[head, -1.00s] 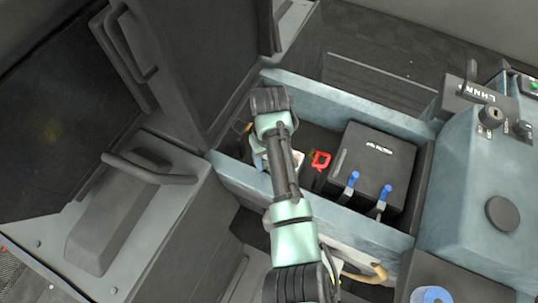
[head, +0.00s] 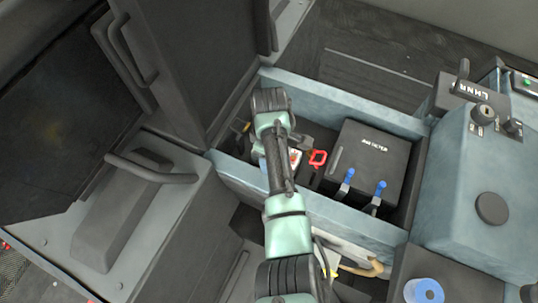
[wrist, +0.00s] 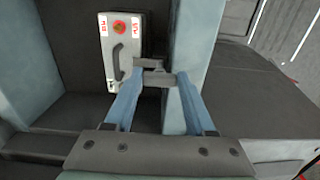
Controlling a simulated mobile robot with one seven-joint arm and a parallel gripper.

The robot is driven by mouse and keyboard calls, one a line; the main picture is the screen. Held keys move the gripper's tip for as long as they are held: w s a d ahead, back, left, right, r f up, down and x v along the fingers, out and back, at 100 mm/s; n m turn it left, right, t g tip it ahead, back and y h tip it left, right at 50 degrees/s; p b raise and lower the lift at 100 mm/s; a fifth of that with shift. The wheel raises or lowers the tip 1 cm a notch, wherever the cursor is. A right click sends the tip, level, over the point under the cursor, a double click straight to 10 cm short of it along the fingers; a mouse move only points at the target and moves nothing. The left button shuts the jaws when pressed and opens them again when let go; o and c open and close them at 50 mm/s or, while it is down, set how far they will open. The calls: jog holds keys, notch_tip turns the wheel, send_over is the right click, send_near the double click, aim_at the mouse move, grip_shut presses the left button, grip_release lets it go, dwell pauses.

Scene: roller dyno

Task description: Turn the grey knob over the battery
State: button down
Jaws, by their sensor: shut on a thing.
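A red looped part (head: 317,158) lies between pale box and battery. The bay's blue walls (head: 345,100) are close around my gripper; one blue post (wrist: 195,50) is near the right finger. A console with a black knob (head: 492,208) stands right. A dark cabinet stands left.

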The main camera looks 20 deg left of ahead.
dwell(0.5)
jog(key=shift+c, duration=1.2)
grip_release()
notch_tip(320, 180, up, 13)
jog(key=shift+b, duration=0.3)
